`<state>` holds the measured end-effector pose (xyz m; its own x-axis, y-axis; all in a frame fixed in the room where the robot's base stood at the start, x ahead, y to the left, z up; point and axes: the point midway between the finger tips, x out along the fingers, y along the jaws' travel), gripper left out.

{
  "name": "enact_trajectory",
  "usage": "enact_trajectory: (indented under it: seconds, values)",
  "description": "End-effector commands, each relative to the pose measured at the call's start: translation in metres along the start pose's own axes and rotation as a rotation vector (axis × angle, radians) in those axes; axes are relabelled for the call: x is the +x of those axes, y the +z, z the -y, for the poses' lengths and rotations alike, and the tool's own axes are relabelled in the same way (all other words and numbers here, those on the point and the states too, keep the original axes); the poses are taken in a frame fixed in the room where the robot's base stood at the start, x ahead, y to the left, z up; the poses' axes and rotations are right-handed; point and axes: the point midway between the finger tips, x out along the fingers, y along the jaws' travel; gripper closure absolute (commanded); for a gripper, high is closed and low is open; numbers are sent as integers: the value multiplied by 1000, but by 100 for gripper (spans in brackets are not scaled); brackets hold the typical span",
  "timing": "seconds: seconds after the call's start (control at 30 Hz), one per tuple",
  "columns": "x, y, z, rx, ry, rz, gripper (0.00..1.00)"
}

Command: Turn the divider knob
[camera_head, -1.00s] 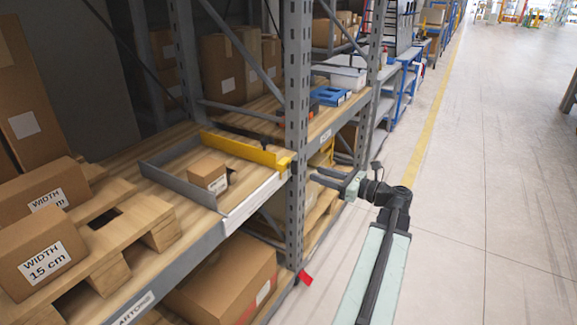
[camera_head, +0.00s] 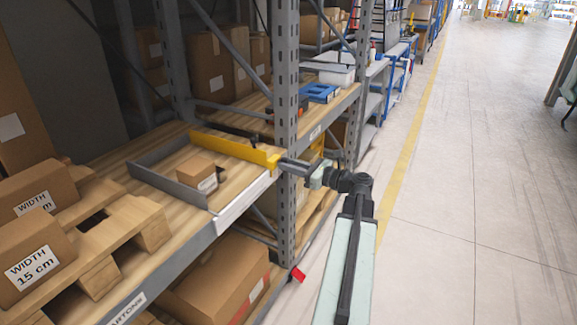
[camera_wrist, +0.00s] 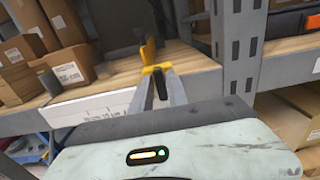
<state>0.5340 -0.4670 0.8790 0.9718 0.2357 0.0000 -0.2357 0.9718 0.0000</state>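The yellow divider (camera_head: 232,147) stands across the wooden shelf, its front end at the shelf's front edge. My gripper (camera_head: 283,163) is at that front end, beside the rack upright, and covers the place of the dark knob in the head view. In the wrist view my gripper's two grey fingers (camera_wrist: 160,76) reach to the yellow divider end (camera_wrist: 154,69). A dark shape shows between the fingers; I cannot tell if it is the knob, or whether the fingers press on it.
A small carton (camera_head: 196,172) lies in the bay left of the divider, behind a white front strip (camera_head: 243,204). A grey rack upright (camera_head: 285,95) stands close to my gripper. A red tag (camera_head: 298,273) hangs below. The aisle floor (camera_head: 470,190) to the right is clear.

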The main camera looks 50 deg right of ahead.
Motion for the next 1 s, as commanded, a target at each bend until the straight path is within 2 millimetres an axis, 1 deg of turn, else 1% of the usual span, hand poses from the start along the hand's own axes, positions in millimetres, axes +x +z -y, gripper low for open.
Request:
enact_trajectory:
  seconds: [0.03,0.07,0.27,0.47,0.67,1.0]
  values:
    - [0,0,0,0,0,0,100]
    - [4,0,-3,0,8,0,100]
    - [3,0,-2,-16,5,0,100]
    - [3,0,-2,-92,5,0,100]
    - [2,0,-3,-243,5,1,100]
    - [2,-1,-4,-565,4,1,100]
